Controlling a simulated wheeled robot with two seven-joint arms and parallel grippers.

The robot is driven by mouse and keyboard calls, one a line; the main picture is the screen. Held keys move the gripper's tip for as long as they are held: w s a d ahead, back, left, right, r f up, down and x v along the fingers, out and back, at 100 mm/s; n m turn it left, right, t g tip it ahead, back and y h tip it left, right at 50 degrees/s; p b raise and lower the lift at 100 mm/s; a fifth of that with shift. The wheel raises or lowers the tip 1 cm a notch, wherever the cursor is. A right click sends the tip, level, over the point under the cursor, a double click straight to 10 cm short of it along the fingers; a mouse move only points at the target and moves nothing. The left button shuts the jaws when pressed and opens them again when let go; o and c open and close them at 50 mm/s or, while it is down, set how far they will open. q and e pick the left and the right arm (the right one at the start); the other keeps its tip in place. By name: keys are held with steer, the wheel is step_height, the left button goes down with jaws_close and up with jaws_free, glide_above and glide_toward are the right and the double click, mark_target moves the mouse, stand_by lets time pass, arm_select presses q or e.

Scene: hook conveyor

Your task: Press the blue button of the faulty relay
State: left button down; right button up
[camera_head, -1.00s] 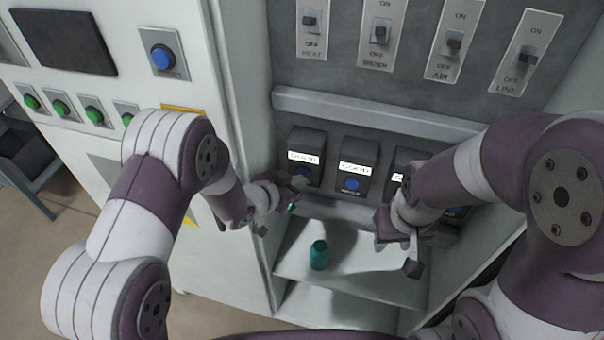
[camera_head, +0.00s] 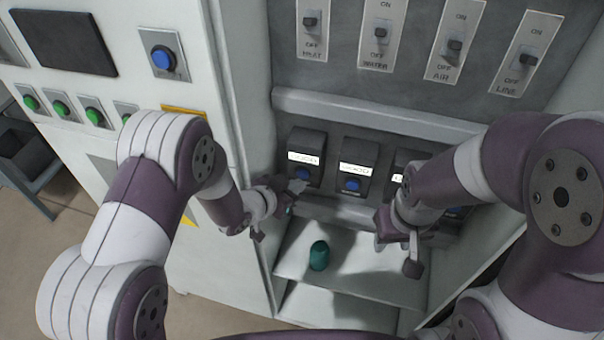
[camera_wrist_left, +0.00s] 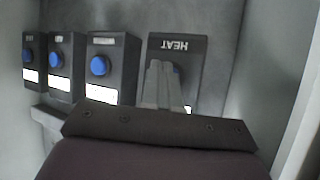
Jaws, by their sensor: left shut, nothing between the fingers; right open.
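Several dark relays with blue buttons stand in a row on a ledge. The leftmost relay (camera_head: 307,143) has its blue button (camera_head: 303,173) just above my left gripper (camera_head: 294,187). In the left wrist view, my shut, empty left gripper (camera_wrist_left: 162,84) lies in front of the relay marked HEAT (camera_wrist_left: 190,46) and covers most of its button; whether it touches is unclear. The second relay (camera_head: 358,152) has its blue button (camera_head: 352,184) clear. The third relay (camera_head: 402,160) is partly hidden by my right arm. My right gripper (camera_head: 398,256) is open, below the relays. No relay is clearly marked faulty.
Labelled switches, including HEAT (camera_head: 312,20) and WATER (camera_head: 382,28), are on the panel above. A teal cylinder (camera_head: 319,256) stands on the shelf (camera_head: 370,271) below. The left cabinet (camera_head: 215,270) bears another blue button (camera_head: 163,57) and green buttons (camera_head: 94,116).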

arm_select(q)
steer(key=shift+s, duration=0.1)
steer(key=s, duration=0.1)
steer(key=s+a, duration=0.1)
steer(key=s, duration=0.2)
steer(key=shift+s+a, duration=0.25)
steer(key=shift+s, duration=0.05)
stand_by(0.7)
